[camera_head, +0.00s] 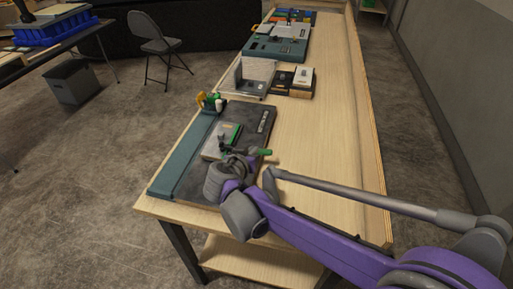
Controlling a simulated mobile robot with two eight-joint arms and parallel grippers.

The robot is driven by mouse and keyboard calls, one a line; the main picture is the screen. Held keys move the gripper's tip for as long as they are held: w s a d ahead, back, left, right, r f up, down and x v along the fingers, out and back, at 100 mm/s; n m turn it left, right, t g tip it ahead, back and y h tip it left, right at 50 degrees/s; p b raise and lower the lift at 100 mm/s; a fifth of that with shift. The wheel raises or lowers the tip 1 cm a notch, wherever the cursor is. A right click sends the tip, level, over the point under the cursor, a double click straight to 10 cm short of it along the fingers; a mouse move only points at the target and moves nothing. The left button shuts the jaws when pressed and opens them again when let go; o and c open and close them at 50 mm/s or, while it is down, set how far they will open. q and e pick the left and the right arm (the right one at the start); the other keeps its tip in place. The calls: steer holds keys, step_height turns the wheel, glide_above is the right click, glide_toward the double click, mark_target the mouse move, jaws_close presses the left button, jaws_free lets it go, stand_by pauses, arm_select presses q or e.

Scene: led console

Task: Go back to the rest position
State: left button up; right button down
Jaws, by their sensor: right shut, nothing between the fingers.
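My right gripper (244,158) is at the near part of the long wooden table. It is shut and empty, beside a small device with green parts on the dark console panel (257,124). My purple right arm comes in from the lower right and reaches across the near end of the table. The wrist hides part of the panel. I cannot tell if the fingers touch the device. My left gripper is not in view.
More panels (275,48) and small boxes (302,77) stand along the table's far left side. The table's right half (340,120) is clear, with a raised edge. A folding chair (158,46), a grey bin (75,82) and a blue crate (52,27) are at the left.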

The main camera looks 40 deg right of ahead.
steer(key=s+a+f+n+g+y, duration=0.1)
steer(key=s+a+f+n+y, duration=0.3)
steer(key=s+a, duration=0.3)
steer(key=s+a+f+n+y, duration=0.4)
steer(key=s+a+f+y, duration=0.1)
steer(key=s, duration=0.6)
steer(key=a+y, duration=0.1)
steer(key=a, duration=0.1)
steer(key=shift+a+f+n+g, duration=0.3)
steer(key=shift+a+n+g, duration=0.05)
steer(key=shift+n+g, duration=0.05)
